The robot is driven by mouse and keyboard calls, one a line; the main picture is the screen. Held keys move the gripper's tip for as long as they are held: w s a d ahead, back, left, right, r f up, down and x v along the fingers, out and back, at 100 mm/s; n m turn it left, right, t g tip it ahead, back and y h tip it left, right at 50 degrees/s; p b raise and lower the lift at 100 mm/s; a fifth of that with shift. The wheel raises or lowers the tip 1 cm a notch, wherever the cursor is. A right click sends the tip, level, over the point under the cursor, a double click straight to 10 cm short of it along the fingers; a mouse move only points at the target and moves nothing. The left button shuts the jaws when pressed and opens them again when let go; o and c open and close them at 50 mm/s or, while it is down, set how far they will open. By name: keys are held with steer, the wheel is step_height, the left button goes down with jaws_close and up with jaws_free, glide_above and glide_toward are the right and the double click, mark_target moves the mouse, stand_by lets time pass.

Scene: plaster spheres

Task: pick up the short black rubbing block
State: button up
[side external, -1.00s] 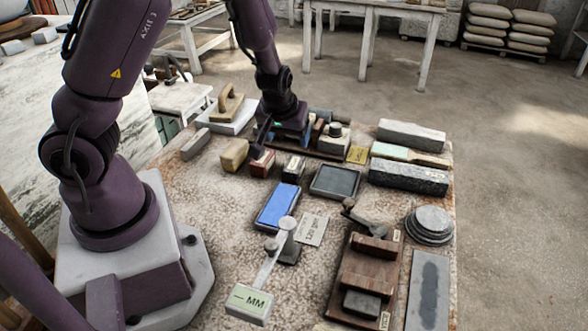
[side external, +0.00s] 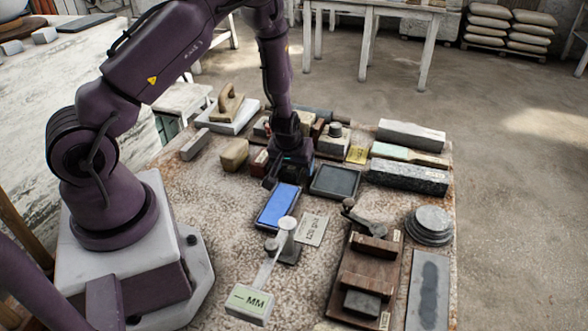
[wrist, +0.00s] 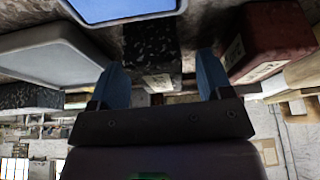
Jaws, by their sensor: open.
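The short black rubbing block (wrist: 152,42) shows in the wrist view as a dark, speckled block with a small pale label on its near end. It lies between the two blue fingers of my gripper (wrist: 162,65), with the fingertips near its labelled end. I cannot tell whether either finger touches it. In the side view my gripper (side external: 284,182) points down over the block's place and hides the block. My gripper is open.
A dark red labelled block (wrist: 272,38) stands close on the wrist view's right. A blue-topped pad (side external: 278,206) lies just in front of my gripper in the side view. A long speckled block (side external: 409,177) lies farther right.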

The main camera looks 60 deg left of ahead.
steer(key=shift+f, duration=0.1)
steer(key=c, duration=1.2)
steer(key=shift+o, duration=0.2)
step_height(320, 180, up, 10)
steer(key=shift+r, duration=0.1)
steer(key=o, duration=0.4)
steer(key=c, duration=0.3)
